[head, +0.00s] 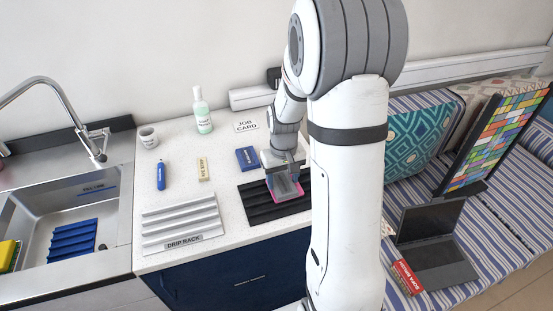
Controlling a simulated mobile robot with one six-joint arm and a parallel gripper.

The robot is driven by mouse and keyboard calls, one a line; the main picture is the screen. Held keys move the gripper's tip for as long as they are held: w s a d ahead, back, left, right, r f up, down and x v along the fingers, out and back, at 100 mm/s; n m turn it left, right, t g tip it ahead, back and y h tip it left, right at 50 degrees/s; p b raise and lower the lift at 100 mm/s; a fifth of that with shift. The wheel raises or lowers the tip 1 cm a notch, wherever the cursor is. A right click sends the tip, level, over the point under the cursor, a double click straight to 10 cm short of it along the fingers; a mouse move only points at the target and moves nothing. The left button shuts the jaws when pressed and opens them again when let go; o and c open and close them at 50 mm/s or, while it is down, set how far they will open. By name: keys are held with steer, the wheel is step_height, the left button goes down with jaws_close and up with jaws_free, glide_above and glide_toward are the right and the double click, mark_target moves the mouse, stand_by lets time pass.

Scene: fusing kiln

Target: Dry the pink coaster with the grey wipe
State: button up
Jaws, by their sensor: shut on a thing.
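The pink coaster (276,198) lies on the black ribbed mat (257,207) on the worktop, with only its pink edges showing. My gripper (286,184) points down over the coaster. It is shut on a grey thing that looks like the grey wipe (288,190), held at or just above the coaster's top. I cannot tell whether the wipe touches the coaster. The gripper and wipe hide most of the coaster's face.
A white drip rack (180,222) stands at the front left of the worktop. The sink (110,213) is at left.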

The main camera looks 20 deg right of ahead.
steer(key=shift+d, duration=1.55)
steer(key=shift+a, duration=2.5)
steer(key=shift+a+r, duration=0.15)
steer(key=shift+r, duration=0.1)
steer(key=shift+w+r+p, duration=0.1)
steer(key=shift+r+p, duration=0.2)
steer(key=shift+r, duration=0.5)
steer(key=shift+s+r+p, duration=0.2)
steer(key=shift+r+p, duration=0.3)
steer(key=shift+r, duration=0.15)
steer(key=shift+r+p, duration=1.55)
steer(key=shift+r, duration=0.8)
steer(key=shift+f, duration=0.1)
